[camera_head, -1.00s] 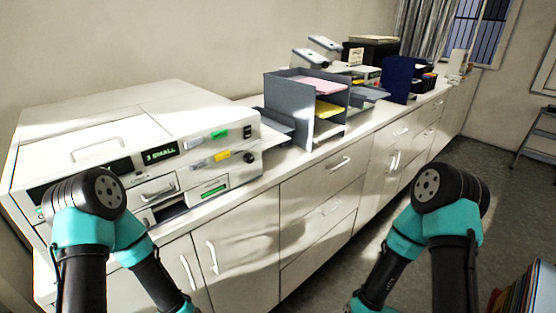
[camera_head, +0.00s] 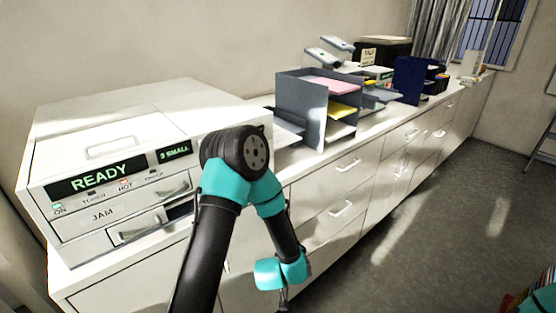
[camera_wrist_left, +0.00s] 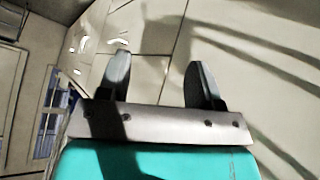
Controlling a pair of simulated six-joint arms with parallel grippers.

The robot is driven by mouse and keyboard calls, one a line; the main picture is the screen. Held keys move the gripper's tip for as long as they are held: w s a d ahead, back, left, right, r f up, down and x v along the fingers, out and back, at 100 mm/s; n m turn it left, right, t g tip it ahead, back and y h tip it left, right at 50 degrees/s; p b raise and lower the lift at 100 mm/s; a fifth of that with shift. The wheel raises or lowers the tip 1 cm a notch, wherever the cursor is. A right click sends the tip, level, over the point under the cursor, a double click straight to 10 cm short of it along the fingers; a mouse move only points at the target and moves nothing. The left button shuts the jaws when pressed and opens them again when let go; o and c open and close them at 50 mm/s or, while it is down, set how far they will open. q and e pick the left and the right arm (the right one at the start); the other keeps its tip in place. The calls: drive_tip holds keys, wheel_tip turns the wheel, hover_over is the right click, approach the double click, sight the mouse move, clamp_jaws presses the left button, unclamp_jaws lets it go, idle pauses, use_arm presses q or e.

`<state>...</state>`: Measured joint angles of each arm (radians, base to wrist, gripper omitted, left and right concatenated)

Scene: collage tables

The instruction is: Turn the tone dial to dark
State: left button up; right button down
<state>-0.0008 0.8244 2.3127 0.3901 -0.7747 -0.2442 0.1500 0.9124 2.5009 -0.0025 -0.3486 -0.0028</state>
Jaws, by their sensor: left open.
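The white copier (camera_head: 110,150) stands on the cabinet top at the left. Its front shows a "READY" display (camera_head: 97,178), a "3 SMALL" display (camera_head: 174,152), a "JAM" panel and small labelled lights. My left arm covers the right part of the copier's front, so the tone dial is hidden. My left gripper (camera_wrist_left: 160,78) is open and empty in the left wrist view, with pale cabinet fronts beyond its fingers. Its fingers cannot be made out in the head view.
A grey tray stack (camera_head: 302,105) with pink and yellow paper stands right of the copier. A blue holder (camera_head: 409,80) and other machines stand farther along the counter. Cabinet drawers (camera_head: 340,208) with handles run below. The floor (camera_head: 440,210) at right is open.

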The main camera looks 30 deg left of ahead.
use_arm(q)
drive_tip(key=w+r+n+t+y, duration=0.25)
drive_tip(key=w+r, duration=0.25)
drive_tip(key=r, duration=0.3)
drive_tip(key=w+r+n+t+y, duration=0.15)
drive_tip(key=w+r+y, duration=0.25)
drive_tip(key=r, duration=0.4)
drive_tip(key=s+r+n+g+y, duration=0.2)
drive_tip(key=r+y, duration=0.3)
drive_tip(key=r, duration=0.4)
drive_tip(key=s+d+r+n+g+y, duration=0.1)
drive_tip(key=s+r+n+g+y, duration=0.1)
drive_tip(key=r, duration=0.6)
drive_tip(key=n+g+y, duration=0.1)
drive_tip(key=n+y, duration=0.1)
drive_tip(key=y, duration=0.1)
drive_tip(key=shift+r, duration=0.35)
drive_tip(key=shift+w, duration=0.1)
drive_tip(key=x, duration=1.7)
drive_tip(key=shift+f, duration=0.2)
drive_tip(key=shift+a, duration=0.1)
drive_tip(key=shift+c, duration=0.2)
